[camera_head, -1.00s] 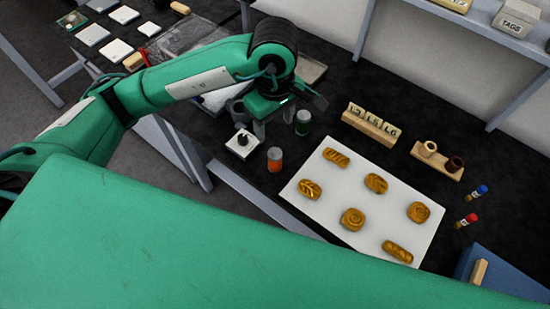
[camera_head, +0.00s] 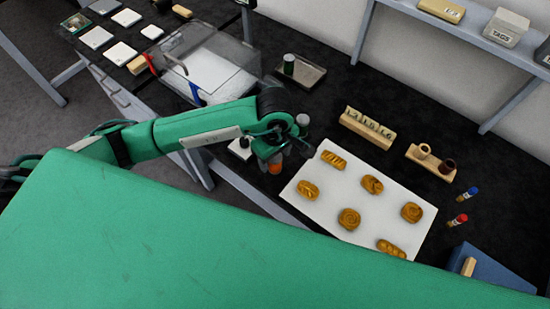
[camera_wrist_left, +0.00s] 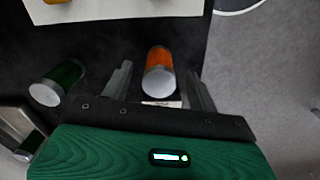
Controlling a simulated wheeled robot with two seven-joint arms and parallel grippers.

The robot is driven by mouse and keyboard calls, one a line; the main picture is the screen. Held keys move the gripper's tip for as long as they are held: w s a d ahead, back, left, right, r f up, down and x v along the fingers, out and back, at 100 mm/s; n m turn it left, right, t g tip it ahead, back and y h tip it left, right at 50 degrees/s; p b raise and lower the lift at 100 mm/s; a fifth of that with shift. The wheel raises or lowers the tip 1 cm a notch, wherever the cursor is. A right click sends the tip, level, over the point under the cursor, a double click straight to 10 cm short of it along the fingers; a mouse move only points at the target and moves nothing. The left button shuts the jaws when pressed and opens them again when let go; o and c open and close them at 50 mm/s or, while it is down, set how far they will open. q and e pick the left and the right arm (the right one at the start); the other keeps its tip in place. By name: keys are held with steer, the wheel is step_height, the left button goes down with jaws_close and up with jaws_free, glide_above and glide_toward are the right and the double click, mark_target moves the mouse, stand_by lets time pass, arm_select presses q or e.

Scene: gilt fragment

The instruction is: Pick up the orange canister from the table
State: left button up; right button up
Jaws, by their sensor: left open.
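The orange canister (camera_head: 275,168) stands on the dark table, left of the white board; my left gripper (camera_head: 282,154) hides most of it in the head view. In the left wrist view the canister (camera_wrist_left: 159,58) shows its orange side and pale lid, lying between the two spread fingers of my left gripper (camera_wrist_left: 158,69). The fingers are open, with a gap visible on each side of the canister. I cannot tell how far the fingertips are above or around it. My right gripper is in neither view.
A green canister (camera_wrist_left: 68,74) stands close beside the left finger; another green one (camera_head: 289,64) stands in a metal tray (camera_head: 312,75). The white board (camera_head: 330,200) holds several golden carved pieces. A small white pad (camera_head: 239,150) lies left of the gripper.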

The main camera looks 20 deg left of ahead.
arm_select(q)
steer(key=shift+f, duration=0.35)
steer(key=shift+c, duration=0.4)
steer(key=c, duration=1)
steer(key=shift+r, duration=0.2)
